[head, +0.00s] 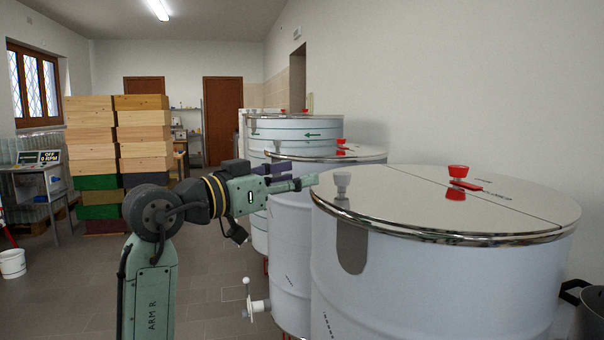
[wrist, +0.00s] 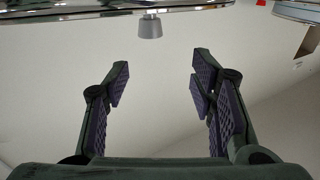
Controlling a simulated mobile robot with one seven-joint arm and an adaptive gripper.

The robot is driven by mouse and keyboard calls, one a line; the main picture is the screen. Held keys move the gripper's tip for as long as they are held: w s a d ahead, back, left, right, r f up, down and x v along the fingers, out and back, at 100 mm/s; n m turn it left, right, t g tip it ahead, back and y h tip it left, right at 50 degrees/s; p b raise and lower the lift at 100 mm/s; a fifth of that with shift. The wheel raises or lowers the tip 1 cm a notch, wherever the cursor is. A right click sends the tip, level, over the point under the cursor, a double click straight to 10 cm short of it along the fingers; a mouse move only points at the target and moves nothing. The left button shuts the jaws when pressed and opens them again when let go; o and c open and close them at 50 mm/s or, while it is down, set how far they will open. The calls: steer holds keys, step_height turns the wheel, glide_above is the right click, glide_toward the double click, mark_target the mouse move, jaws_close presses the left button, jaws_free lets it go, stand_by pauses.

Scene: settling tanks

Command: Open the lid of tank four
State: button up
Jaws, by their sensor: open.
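The nearest steel tank (head: 420,285) stands at the right in the head view, its flat, shiny lid (head: 400,200) shut. I cannot read a tank number on it. A pale grey knob (head: 342,179) stands at the lid's left edge, and a red knob (head: 458,172) with a red strip sits farther in. My gripper (head: 303,175) is open and empty, just left of the grey knob and apart from it. In the wrist view, the grey knob (wrist: 150,27) shows beyond the gap between my open fingertips (wrist: 160,68), beside the lid's rim.
More steel tanks (head: 296,128) stand in a row behind, close to the right wall. A valve (head: 256,303) juts from a tank low down. Stacked wooden boxes (head: 118,150) stand at the left. A dark pot (head: 585,300) is at the right edge. Floor is clear at centre left.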

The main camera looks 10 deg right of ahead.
mark_target(342, 173)
steer(key=shift+m+g, duration=0.3)
steer(key=shift+g, duration=0.3)
steer(key=p+x, duration=0.1)
steer(key=x, duration=0.2)
steer(key=p+x, duration=0.1)
steer(key=x, duration=0.3)
steer(key=p+x, duration=0.1)
steer(key=x, duration=0.2)
steer(key=shift+s+d+f+p, duration=0.2)
steer(key=shift+d+f+p, duration=0.1)
steer(key=shift+d+p, duration=0.15)
steer(key=shift+w+d+f, duration=0.1)
steer(key=shift+w+d, duration=0.15)
steer(key=shift+d, duration=0.25)
steer(key=shift+c, duration=0.6)
jaws_close()
